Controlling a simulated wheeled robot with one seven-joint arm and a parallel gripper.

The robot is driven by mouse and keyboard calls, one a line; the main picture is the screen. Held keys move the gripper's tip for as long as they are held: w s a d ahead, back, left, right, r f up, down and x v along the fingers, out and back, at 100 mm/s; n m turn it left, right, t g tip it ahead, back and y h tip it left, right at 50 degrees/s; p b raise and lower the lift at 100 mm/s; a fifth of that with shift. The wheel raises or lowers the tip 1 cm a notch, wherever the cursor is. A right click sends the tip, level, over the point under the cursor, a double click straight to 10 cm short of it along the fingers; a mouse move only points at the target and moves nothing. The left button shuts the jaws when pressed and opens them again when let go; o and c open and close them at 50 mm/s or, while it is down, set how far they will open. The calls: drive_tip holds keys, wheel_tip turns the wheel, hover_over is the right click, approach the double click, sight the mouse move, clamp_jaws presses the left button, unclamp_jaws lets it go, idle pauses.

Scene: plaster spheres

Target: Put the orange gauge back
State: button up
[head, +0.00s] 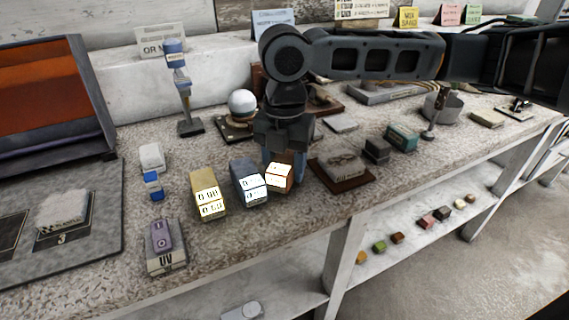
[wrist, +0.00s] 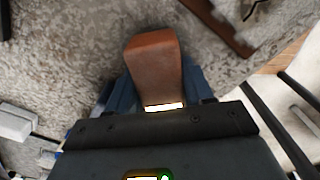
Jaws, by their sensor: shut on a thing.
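The orange gauge (head: 279,178) is a small block with a white label face, at the right end of a row with a yellow gauge (head: 207,194) and a grey-blue gauge (head: 248,183). My gripper (head: 284,158) points down from above and is shut on the orange gauge, hiding its rear part. In the wrist view the gauge's brown-orange body (wrist: 155,68) sits between my blue fingers. I cannot tell whether its base touches the bench.
A brown board with a grey block (head: 344,168) lies close to the right. A white sphere on a stand (head: 242,103) is behind left. A UV box (head: 164,247) stands at front left. The bench (head: 285,228) is bare in front of the row.

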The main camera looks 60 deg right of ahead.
sight(285, 159)
drive_tip(key=shift+f, duration=0.15)
drive_tip(key=o, duration=0.9)
drive_tip(key=shift+o, duration=0.2)
wheel_tip(285, 159, up, 12)
drive_tip(key=p, duration=0.1)
drive_tip(key=shift+r, duration=0.2)
